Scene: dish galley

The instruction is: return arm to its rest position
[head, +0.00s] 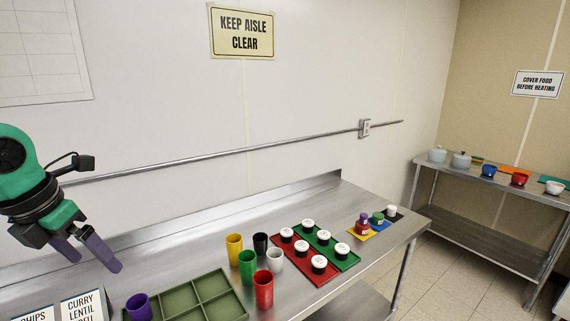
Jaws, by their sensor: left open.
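My left arm comes in from the left edge, and its gripper (92,250) hangs above the left part of the steel table (205,250). Its two purple fingers are apart, with nothing between them, and point down and to the right. It is up and left of a purple cup (139,306) and touches no object that I can see. My right gripper is not in the picture.
A green divided tray (208,286) lies at the front. Yellow (234,246), green, black, white and red cups stand beside it. Lidded cups sit on red (292,262) and green mats. Label cards (83,306) stand front left. A second table (480,169) is at right.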

